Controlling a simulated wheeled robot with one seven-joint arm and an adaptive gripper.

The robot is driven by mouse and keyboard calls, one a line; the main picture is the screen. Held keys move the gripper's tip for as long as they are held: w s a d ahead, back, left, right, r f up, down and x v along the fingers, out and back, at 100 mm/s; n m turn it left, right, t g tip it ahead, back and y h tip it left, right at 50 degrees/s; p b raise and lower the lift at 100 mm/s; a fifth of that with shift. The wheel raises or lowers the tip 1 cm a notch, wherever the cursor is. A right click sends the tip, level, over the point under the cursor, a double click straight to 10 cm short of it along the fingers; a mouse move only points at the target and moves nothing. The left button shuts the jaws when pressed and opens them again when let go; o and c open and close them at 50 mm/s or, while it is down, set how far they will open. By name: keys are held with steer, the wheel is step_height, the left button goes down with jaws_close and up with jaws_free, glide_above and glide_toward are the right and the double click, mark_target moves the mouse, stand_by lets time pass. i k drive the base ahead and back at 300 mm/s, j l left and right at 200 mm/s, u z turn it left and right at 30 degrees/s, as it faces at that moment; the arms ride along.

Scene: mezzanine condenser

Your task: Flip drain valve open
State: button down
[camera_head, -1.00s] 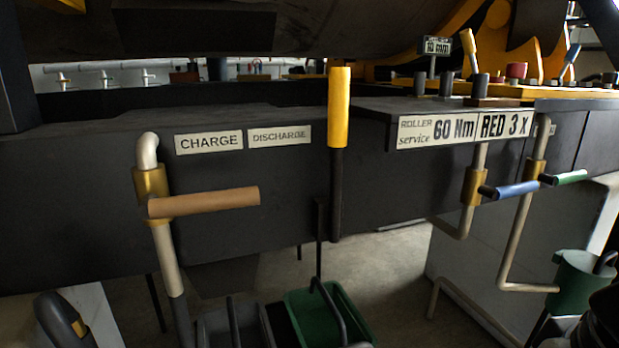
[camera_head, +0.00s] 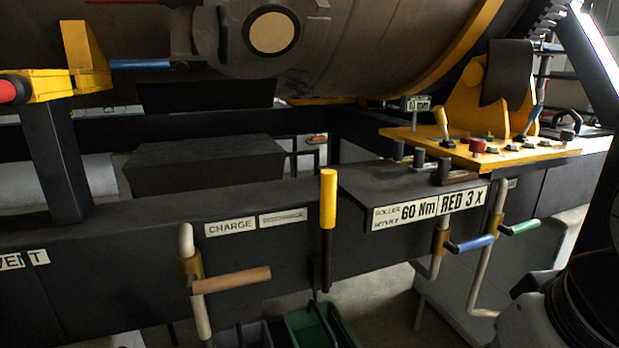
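No label reading "drain" is legible, so I cannot tell which valve is the drain valve. A valve with a tan handle (camera_head: 232,280) sits on a pale pipe with a brass body (camera_head: 190,265), its handle roughly level and pointing right. A blue-handled valve (camera_head: 472,243) and a green-handled valve (camera_head: 522,227) sit on pale pipes at the right, their handles also roughly level. Another blue handle (camera_head: 140,65) lies level below the big drum at upper left. My gripper is not in view; part of my arm shows at the right edge.
A yellow-topped upright lever (camera_head: 328,200) stands before the dark beam. Plates read CHARGE (camera_head: 231,227), 60 Nm and RED 3 X. A yellow panel (camera_head: 480,148) carries knobs and a red button. A green bin (camera_head: 320,328) stands below. A red-ended yellow piece (camera_head: 30,88) juts in at left.

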mark_target(512, 231)
steer(key=z, duration=0.8)
steer(key=i+j, duration=0.2)
steer(key=i, duration=0.2)
steer(key=i+j, duration=0.2)
steer(key=i, duration=0.15)
steer(key=i+j, duration=0.2)
steer(key=i, duration=0.2)
